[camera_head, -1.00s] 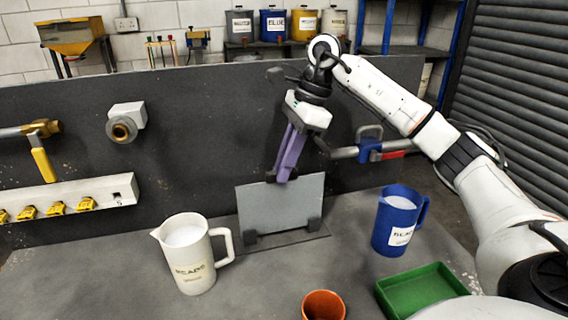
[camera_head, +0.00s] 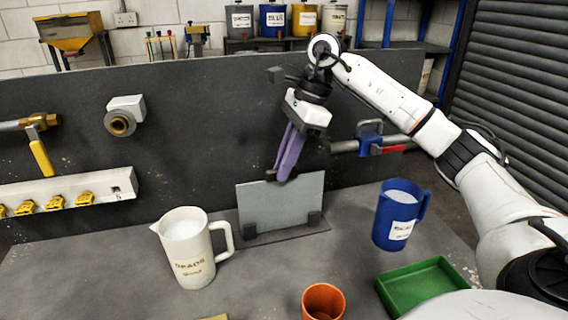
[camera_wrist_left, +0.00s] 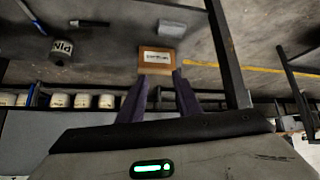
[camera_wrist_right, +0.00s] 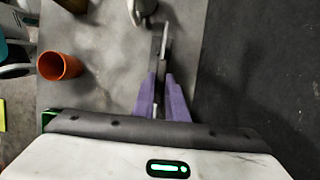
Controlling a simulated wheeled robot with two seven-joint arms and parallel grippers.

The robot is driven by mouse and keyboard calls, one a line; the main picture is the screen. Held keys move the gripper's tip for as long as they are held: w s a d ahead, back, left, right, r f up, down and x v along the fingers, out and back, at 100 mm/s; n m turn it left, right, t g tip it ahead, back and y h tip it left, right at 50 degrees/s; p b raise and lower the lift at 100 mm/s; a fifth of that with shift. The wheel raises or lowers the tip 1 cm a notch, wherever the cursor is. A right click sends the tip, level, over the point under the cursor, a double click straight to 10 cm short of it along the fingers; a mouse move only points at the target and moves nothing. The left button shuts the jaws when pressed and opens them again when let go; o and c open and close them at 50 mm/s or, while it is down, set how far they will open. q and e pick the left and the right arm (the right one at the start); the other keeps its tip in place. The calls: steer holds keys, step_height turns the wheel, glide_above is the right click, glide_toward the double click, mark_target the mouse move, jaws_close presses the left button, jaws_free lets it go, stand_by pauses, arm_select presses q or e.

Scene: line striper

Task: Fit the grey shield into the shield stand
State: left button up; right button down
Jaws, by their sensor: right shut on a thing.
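The grey shield (camera_head: 280,205) is a flat rectangular plate, upright and slightly tilted in the head view. Its lower edge is at the shield stand (camera_head: 290,238), a dark flat base with two dark upright blocks in front of the plate. Whether it is fully seated in the stand I cannot tell. My right gripper (camera_head: 284,175) is shut on the shield's top edge from above. In the right wrist view, its purple fingers (camera_wrist_right: 160,85) close on the thin plate seen edge-on. My left gripper (camera_wrist_left: 159,90) is open and empty, away from the bench, and not visible in the head view.
A white pitcher (camera_head: 190,255) stands left of the stand and a blue pitcher (camera_head: 398,215) right of it. An orange cup (camera_head: 323,302) and a green tray (camera_head: 425,288) are in front. A dark panel (camera_head: 200,120) with a pipe and valves rises behind.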

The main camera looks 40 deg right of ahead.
steer(key=shift+f, duration=0.35)
steer(key=c, duration=1.4)
jaws_free()
steer(key=shift+o, duration=0.2)
steer(key=shift+p+v, duration=1.05)
steer(key=shift+v, duration=0.3)
steer(key=shift+p+v, duration=0.5)
steer(key=shift+v, duration=1.65)
